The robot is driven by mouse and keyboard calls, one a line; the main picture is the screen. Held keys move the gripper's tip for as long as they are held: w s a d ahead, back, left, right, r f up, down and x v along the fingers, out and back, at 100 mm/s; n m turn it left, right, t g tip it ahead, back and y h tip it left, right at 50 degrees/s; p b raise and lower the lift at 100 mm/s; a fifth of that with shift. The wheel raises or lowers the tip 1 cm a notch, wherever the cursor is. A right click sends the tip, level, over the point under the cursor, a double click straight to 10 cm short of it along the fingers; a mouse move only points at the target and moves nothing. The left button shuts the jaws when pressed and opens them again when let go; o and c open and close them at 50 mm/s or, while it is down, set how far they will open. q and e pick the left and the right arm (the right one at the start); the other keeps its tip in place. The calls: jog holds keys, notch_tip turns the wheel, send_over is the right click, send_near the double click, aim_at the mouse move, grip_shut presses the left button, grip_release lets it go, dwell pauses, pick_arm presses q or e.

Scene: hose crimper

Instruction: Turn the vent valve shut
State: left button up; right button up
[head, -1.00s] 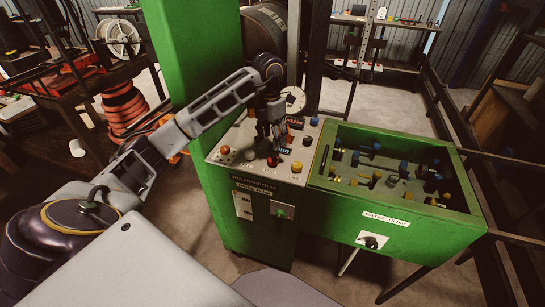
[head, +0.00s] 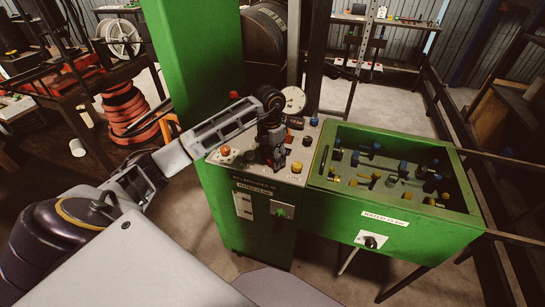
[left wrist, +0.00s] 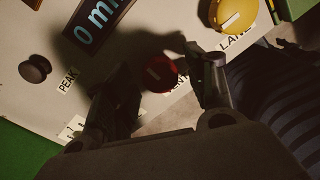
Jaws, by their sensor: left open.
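The vent valve is a red round knob (left wrist: 160,73) on the light panel (head: 238,140) of the green cabinet. In the left wrist view it sits beside a partly covered label that seems to read VENT. My left gripper (head: 273,165) is over the front of the panel, pointing down and open. In the left wrist view its two fingers stand on either side of the red knob, with gaps visible. I cannot tell how deep the fingertips reach. In the head view my gripper hides the red knob. My right gripper is not in view.
A yellow knob (left wrist: 228,14) is close beyond the right finger. A black knob (left wrist: 35,68) labelled PEAK and a dark display (left wrist: 98,22) lie to the left. A green bin (head: 395,215) of fittings adjoins the panel at right. A green column (head: 190,70) rises behind.

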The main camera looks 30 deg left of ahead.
pick_arm(q)
jog(key=c, duration=1.1)
jog(key=shift+o, duration=0.2)
jog(key=shift+n, duration=0.4)
jog(key=n, duration=0.3)
jog(key=shift+n, duration=0.3)
jog(key=n, duration=0.4)
jog(key=shift+t, duration=0.3)
jog(key=n, duration=0.4)
jog(key=shift+n, duration=0.4)
jog(key=shift+n+p, duration=0.3)
jog(key=shift+n, duration=2)
